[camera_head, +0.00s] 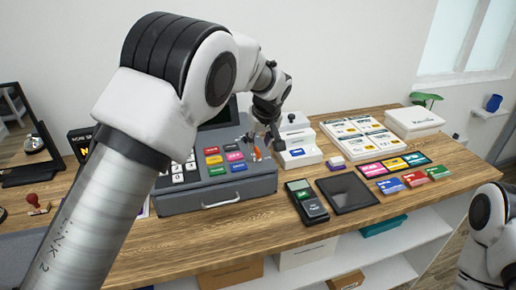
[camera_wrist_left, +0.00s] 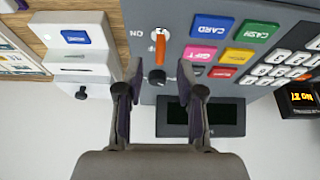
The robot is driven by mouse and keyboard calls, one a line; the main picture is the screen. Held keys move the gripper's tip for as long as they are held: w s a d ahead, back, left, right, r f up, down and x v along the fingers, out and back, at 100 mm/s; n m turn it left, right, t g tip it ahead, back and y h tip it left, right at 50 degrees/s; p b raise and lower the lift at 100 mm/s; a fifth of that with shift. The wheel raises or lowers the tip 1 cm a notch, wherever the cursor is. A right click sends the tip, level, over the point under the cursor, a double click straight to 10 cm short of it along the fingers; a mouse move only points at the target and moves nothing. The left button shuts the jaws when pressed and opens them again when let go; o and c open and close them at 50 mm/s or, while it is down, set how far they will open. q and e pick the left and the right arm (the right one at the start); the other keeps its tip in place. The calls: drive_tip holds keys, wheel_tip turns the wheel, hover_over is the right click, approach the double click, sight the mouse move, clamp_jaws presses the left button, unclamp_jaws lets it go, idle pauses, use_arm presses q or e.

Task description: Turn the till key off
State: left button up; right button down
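The grey till (camera_head: 250,186) stands on the wooden counter, with coloured and white keys on top. Its till key, with an orange handle and dark end (camera_wrist_left: 158,54), sits by a pale round lock beside an "ON" mark that appears upside down in the left wrist view. In the head view a bit of the orange key (camera_head: 257,153) shows under my left gripper (camera_head: 262,139). In the left wrist view my left gripper (camera_wrist_left: 160,68) is open, a fingertip on each side of the key, with visible gaps. My right gripper is out of view; only part of that arm shows.
A white device (camera_head: 299,155) stands just right of the till. A card terminal (camera_head: 306,203), a dark tablet (camera_head: 346,192) and coloured cards (camera_head: 390,186) lie further right. A stamp (camera_head: 35,203) and a dark screen (camera_head: 22,150) are at the left.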

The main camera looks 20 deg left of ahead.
use_arm(q)
drive_tip(key=v, duration=0.7)
drive_tip(key=shift+r, duration=0.15)
drive_tip(key=shift+s+d, duration=0.1)
